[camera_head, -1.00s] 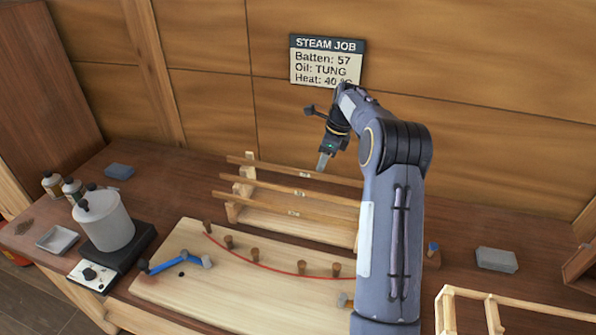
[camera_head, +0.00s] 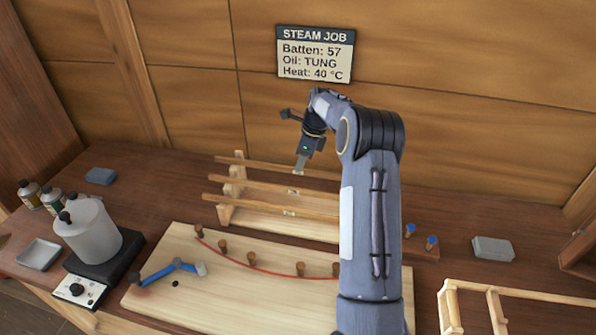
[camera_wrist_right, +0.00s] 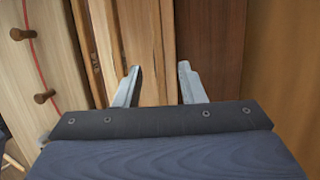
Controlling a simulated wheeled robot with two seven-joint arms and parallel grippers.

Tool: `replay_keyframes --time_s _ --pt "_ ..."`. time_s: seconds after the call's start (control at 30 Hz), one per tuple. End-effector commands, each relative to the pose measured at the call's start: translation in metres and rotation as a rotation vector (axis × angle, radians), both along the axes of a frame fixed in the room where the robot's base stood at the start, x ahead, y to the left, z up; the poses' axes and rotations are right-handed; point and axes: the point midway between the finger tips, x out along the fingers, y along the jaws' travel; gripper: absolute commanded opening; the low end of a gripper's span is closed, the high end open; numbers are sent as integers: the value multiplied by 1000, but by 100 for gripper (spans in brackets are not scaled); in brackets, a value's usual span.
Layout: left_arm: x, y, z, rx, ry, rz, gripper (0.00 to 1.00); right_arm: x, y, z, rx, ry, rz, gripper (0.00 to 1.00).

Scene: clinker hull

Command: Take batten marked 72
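Three light-brown battens lie on a wooden rack (camera_head: 226,214) at the back of the bench: a rear batten (camera_head: 240,162), a middle batten (camera_head: 245,186) and a front batten (camera_head: 250,204). Each has a small pale tag, too small to read, so I cannot tell which is marked 72. My right gripper (camera_head: 299,168) points down at the rear batten's tag. In the right wrist view its fingers (camera_wrist_right: 159,80) are apart, with wooden strips beyond them and nothing seen held. My right arm hides the battens' right ends. My left gripper is out of view.
A wall sign (camera_head: 316,54) reads Batten: 57, Oil: TUNG, Heat: 40 °C. A pegged board (camera_head: 200,295) with a red line lies in front of the rack. A white pot (camera_head: 92,235) on a hotplate and bottles stand left. A grey block (camera_head: 492,249) lies right.

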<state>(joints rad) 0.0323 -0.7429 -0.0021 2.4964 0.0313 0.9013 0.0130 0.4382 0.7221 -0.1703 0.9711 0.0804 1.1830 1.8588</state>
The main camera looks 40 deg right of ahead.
Motion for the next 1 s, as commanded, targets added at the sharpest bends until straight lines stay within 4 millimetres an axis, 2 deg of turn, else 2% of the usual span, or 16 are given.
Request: replay_keyframes --time_s 0.1,0.2,0.43,0.47,0.73,1.0 --pt "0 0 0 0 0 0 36 3 2 -18 1 2 0 36" --pt "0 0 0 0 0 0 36 5 4 -26 0 1 0 36" --pt "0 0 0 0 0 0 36 5 4 -27 -1 1 0 36" --pt "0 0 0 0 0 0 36 5 4 -27 -1 1 0 35" --pt "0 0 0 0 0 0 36 5 4 -27 -1 1 0 0" --pt "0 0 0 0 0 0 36 6 4 -26 -1 -1 0 0"
